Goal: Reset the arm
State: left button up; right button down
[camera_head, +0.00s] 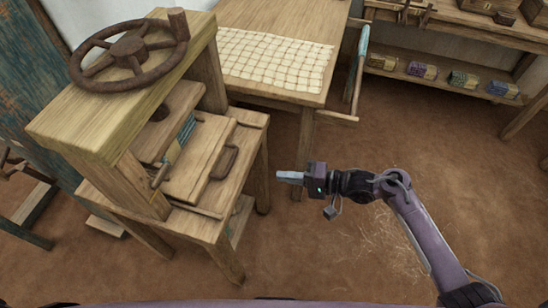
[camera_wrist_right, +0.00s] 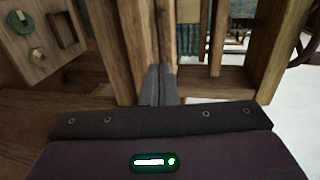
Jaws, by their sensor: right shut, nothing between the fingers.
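My right gripper (camera_head: 290,177) is shut and empty. It points left over the brown floor, to the right of a wooden press (camera_head: 205,155) with a handwheel, and looks apart from it. In the right wrist view the closed grey fingertips (camera_wrist_right: 158,86) meet at the middle, with wooden frame posts (camera_wrist_right: 108,45) beyond them. My right arm comes in from the lower right of the head view, bent at the elbow. My left gripper is not in view.
A dark handwheel (camera_head: 128,52) tops the press. A wooden table (camera_head: 262,15) with a cream gridded cloth (camera_head: 275,60) stands behind. A shelf (camera_head: 440,78) with several colored bundles is at the back right. Open floor (camera_head: 420,150) lies around my right arm.

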jog(key=s+d+f+t+h, duration=0.1)
jog(key=s+d+f+h, duration=0.15)
jog(key=f, duration=0.65)
jog(key=s+d+f+t+h, duration=0.1)
jog(key=s+d+f+h, duration=0.15)
jog(key=f, duration=0.55)
jog(key=s+d+f+h, duration=0.2)
jog(key=d+f+h, duration=0.15)
jog(key=f, duration=0.55)
jog(key=s+d+f+n+g+h, duration=0.1)
jog(key=s+d+f, duration=0.3)
jog(key=s, duration=0.6)
jog(key=s+d+f+n+g+h, duration=0.2)
jog(key=s+f, duration=0.4)
jog(key=s, duration=0.4)
jog(key=s+d+f+n+g+h, duration=0.2)
jog(key=s+d+f, duration=0.3)
jog(key=s, duration=0.5)
jog(key=shift+s+d+f+n+h, duration=0.3)
jog(key=shift+f+h, duration=0.25)
jog(key=shift+h, duration=0.2)
